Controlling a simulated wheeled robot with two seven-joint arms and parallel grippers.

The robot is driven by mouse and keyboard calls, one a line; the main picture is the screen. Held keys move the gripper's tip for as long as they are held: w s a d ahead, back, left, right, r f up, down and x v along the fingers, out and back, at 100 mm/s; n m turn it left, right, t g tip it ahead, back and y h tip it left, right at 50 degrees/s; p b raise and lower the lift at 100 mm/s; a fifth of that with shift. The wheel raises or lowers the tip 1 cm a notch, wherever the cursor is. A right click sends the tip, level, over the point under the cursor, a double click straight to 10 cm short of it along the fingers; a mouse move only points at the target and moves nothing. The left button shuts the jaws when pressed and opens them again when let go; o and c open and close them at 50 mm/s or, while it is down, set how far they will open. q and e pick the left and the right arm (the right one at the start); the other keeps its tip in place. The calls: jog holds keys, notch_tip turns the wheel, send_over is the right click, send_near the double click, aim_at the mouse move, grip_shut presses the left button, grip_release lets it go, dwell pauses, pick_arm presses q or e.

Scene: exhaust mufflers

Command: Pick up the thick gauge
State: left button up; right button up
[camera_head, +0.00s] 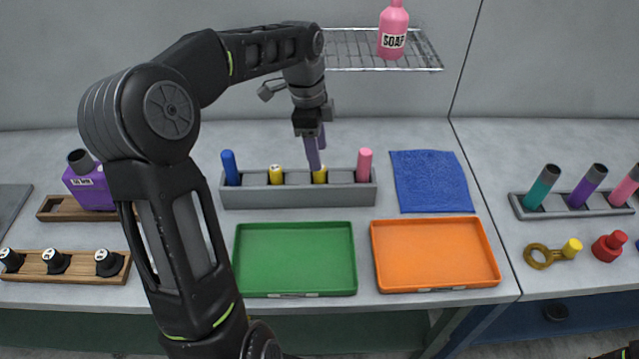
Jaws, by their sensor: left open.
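A grey rack (298,196) stands on the bench behind two trays and holds a row of cylindrical pieces. They are a tall blue one (230,167), a short yellow one (275,174), a second short yellow one (320,176) and a tall pink one (365,164). I cannot tell from their looks which is the thick gauge. My left gripper (317,158) points down at the second yellow piece, its purple fingers open and their tips at or just above its top. I cannot tell whether they touch it.
A green tray (295,291) and an orange tray (435,284) lie empty in front of the rack. A blue cloth (431,181) lies to its right. A wire shelf (350,62) with a pink soap bottle (393,30) hangs behind. A purple bottle (90,187) stands left.

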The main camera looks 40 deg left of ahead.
aim_at(320, 184)
pick_arm(q)
notch_tip(320, 184, down, 5)
jog(key=shift+w+d+f+p, duration=0.1)
jog(key=shift+d+p, duration=0.05)
jog(key=shift+p, duration=0.6)
jog(key=shift+c, duration=0.3)
grip_shut()
